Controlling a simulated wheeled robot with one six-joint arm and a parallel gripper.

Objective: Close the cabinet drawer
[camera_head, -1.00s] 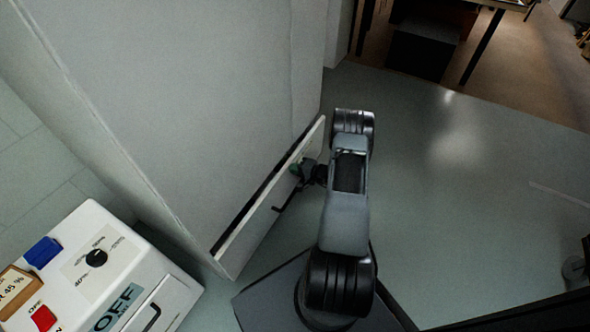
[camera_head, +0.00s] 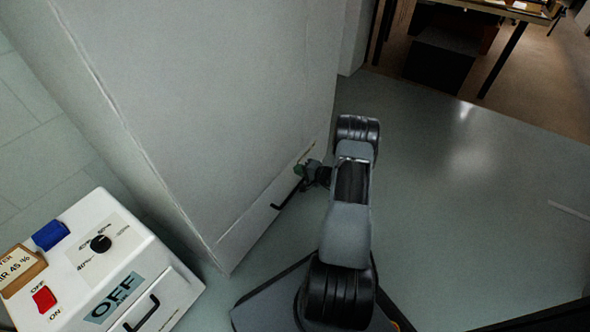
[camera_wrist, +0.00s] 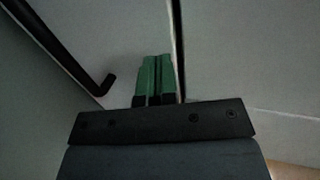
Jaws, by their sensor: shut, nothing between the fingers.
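The cabinet (camera_head: 215,90) is a tall grey-white body at the upper left of the head view. Its drawer front (camera_head: 255,217) is low on the right-hand face and looks level with the cabinet, with no clear gap in the head view. The drawer has a black bar handle (camera_head: 288,194), which also shows at the left of the wrist view (camera_wrist: 62,50). My gripper (camera_head: 304,168) is at the drawer front beside the handle, not around it. Its green fingers (camera_wrist: 153,77) are together and empty, close to or touching the front. The exact contact is hidden.
A white box (camera_head: 105,262) with a knob, a red switch and an OFF label stands at the lower left, close to the cabinet. A table (camera_head: 505,10) stands at the far upper right. The floor (camera_head: 470,220) to the right is clear.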

